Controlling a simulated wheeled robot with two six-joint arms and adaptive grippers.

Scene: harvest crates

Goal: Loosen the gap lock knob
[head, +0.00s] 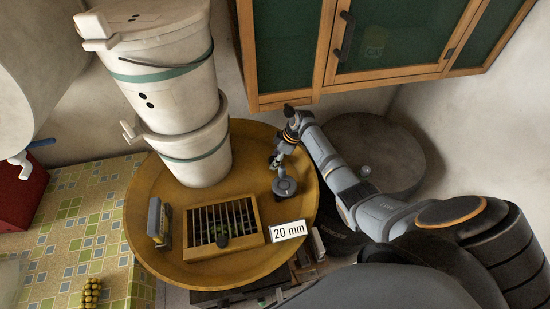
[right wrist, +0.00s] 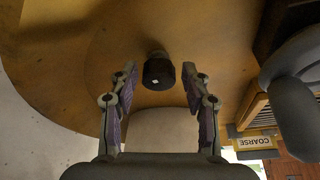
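A dark round knob (right wrist: 158,70) with a small white mark stands over the wooden tray in the right wrist view. I take it for the gap lock knob. My right gripper (right wrist: 160,75) is open there, one finger on each side of the knob, with visible space between pads and knob. In the head view my right gripper (head: 276,162) reaches down over the right part of the tray and hides this knob. My left gripper is not in view.
The round tray (head: 160,200) holds the slatted box (head: 256,222) and stacked white buckets (head: 190,120). A "20 mm" sign (head: 288,231) stands nearby.

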